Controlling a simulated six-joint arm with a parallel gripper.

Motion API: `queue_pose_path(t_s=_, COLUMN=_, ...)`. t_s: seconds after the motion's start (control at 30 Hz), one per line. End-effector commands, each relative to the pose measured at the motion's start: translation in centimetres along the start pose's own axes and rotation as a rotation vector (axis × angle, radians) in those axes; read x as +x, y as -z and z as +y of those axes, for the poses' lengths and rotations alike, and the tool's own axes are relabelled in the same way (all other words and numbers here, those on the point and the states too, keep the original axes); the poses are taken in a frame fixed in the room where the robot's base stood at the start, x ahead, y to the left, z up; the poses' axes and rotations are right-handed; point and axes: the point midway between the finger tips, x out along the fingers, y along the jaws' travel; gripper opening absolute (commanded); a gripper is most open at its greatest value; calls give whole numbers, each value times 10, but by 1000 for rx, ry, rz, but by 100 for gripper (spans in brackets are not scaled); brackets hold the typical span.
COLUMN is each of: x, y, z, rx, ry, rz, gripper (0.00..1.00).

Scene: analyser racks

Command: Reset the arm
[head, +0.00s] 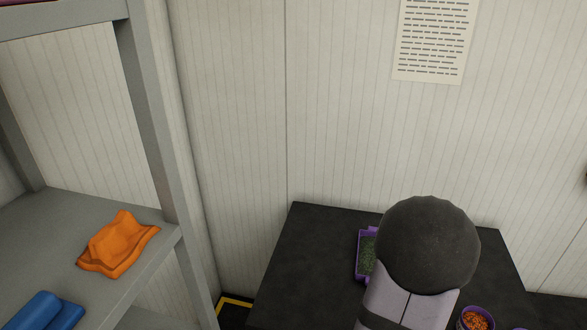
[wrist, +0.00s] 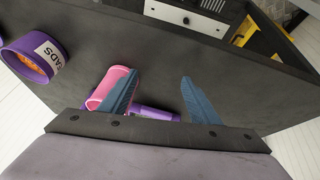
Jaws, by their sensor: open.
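My gripper (wrist: 158,77) shows in the wrist view as two blue-grey fingers spread apart, with nothing held between them. The dark table top (wrist: 230,88) shows between and beyond the fingers. A pink cylinder (wrist: 104,84) shows right behind the left finger, which hides part of it; I cannot tell whether they touch. A purple piece (wrist: 158,114) shows low between the fingers, partly hidden. In the head view my arm reaches over the dark table (head: 310,255) and its rounded joint hides my gripper.
A purple tub of orange beads (wrist: 52,50) stands left; it also shows in the head view (head: 477,318). A purple tray (head: 359,262) with green contents is partly behind my arm. A grey shelf (head: 50,215) at left holds orange cloth (head: 118,242) and a blue roll (head: 45,312).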

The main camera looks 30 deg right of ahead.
Motion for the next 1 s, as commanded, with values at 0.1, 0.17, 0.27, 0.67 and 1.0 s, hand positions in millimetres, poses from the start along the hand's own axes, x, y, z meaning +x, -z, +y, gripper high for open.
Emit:
queue_pose_path(t_s=0.1, x=-7, y=3, z=-47, rx=-94, ry=48, rz=-42, gripper=56)
queue_pose_path(t_s=0.17, x=-13, y=1, z=-71, rx=-141, ry=72, rz=-69, gripper=56)
queue_pose_path(t_s=0.27, x=-26, y=-6, z=-111, rx=-222, ry=112, rz=-116, gripper=56)
queue_pose_path(t_s=0.67, x=-100, y=-83, z=-231, rx=-554, ry=246, rz=-308, gripper=56)
queue_pose_path(t_s=1.0, x=-130, y=-120, z=-251, rx=-668, ry=277, rz=-381, gripper=56)
